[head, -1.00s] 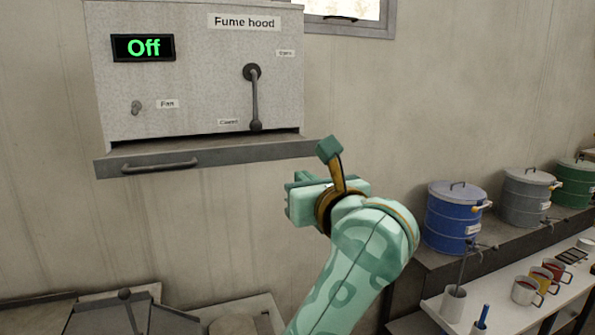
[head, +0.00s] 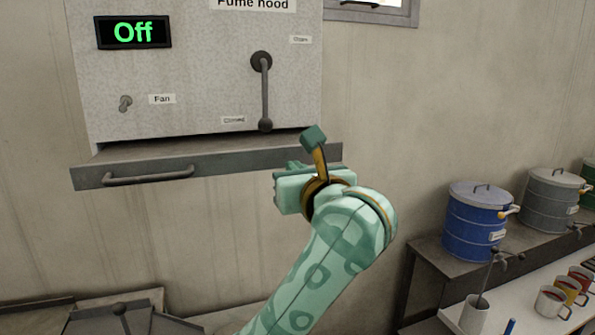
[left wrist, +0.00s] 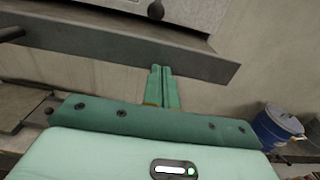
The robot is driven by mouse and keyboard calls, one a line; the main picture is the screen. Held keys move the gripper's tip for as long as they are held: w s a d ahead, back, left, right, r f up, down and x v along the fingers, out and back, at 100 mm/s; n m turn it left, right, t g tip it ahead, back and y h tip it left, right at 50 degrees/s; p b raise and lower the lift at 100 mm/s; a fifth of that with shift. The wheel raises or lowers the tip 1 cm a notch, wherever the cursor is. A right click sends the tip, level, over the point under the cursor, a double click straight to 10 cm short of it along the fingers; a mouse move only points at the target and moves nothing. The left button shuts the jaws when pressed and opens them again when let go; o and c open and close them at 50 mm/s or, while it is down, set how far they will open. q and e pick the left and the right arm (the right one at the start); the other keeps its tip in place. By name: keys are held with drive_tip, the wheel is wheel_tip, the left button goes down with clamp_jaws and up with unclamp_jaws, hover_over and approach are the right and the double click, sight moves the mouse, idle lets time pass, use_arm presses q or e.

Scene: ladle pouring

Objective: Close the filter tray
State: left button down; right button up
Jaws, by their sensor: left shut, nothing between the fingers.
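The filter tray (head: 235,167) sticks out from the bottom of the fume hood, with a dark gap above its front. Its bar handle (head: 148,176) is on the left half of the front. In the left wrist view the tray front (left wrist: 125,50) runs across the top, just beyond my fingertips, and the handle's end shows at the top left. My left gripper (head: 288,168) is at the right part of the tray front, its fingers shut and empty; the fingers also show together in the left wrist view (left wrist: 160,70). I cannot tell whether they touch the tray. My right gripper is not in view.
The fume hood (head: 200,90) reads "Off" and has a fan switch (head: 125,103) and a lever (head: 264,95) pointing down. Lidded drums (head: 477,225) stand on a bench at the right, with mugs (head: 552,302) on a lower white surface. Bare wall lies below the tray.

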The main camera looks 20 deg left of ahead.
use_arm(q)
drive_tip(key=b+x, duration=0.3)
drive_tip(key=x, duration=1)
drive_tip(key=shift+w+a+f, duration=0.1)
drive_tip(key=shift+w, duration=0.05)
drive_tip(key=shift+w+a, duration=0.1)
drive_tip(key=shift+a, duration=0.1)
drive_tip(key=shift+r, duration=0.25)
drive_tip(key=shift+d, duration=0.15)
